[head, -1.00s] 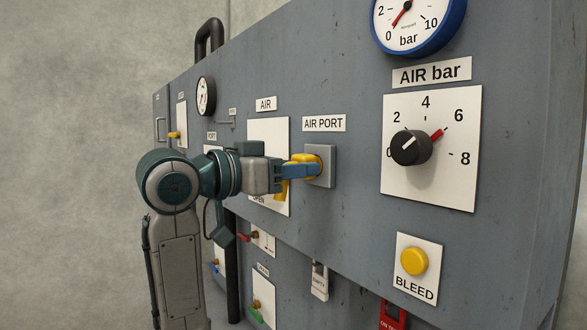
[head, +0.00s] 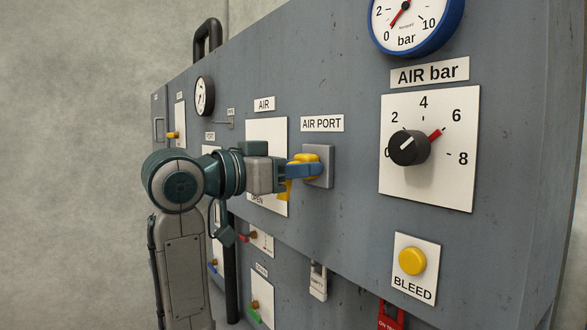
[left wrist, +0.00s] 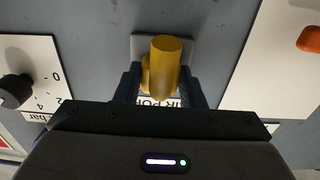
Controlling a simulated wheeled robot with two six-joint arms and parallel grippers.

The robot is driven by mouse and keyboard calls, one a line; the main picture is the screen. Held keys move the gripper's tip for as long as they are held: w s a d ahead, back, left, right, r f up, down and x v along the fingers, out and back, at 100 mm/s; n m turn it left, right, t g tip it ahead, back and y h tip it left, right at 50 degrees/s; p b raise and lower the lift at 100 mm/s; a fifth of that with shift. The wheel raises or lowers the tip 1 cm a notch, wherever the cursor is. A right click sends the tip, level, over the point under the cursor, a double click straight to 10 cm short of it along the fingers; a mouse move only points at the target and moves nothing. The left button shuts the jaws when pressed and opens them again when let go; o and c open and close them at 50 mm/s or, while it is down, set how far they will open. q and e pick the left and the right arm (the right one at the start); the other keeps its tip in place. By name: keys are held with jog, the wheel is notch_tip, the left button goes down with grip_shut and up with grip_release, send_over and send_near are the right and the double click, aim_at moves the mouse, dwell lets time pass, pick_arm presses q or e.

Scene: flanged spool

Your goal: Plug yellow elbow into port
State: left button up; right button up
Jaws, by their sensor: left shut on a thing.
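The yellow elbow (head: 304,160) is at the grey square AIR PORT block (head: 321,180) in the head view. My left gripper (head: 302,170) is shut on the elbow, with its blue fingers around it, right in front of the port. In the left wrist view the elbow (left wrist: 166,68) stands between the fingers, one end towards the camera, in front of the grey port plate (left wrist: 140,46). The fingers and elbow hide the port's opening, so how deep the elbow sits cannot be told. My right gripper is not in view.
The grey panel carries a black knob (head: 408,148), a yellow BLEED button (head: 412,261) and a blue-rimmed gauge (head: 412,22) to the right of the port. A padlock with a tag (head: 318,281) hangs below. The panel surface between them is free.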

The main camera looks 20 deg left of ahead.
pick_arm(q)
jog(key=o, duration=1)
jog(key=b+v, duration=0.6)
jog(key=v, duration=0.4)
jog(key=shift+s+a, duration=0.25)
jog(key=shift+s, duration=0.05)
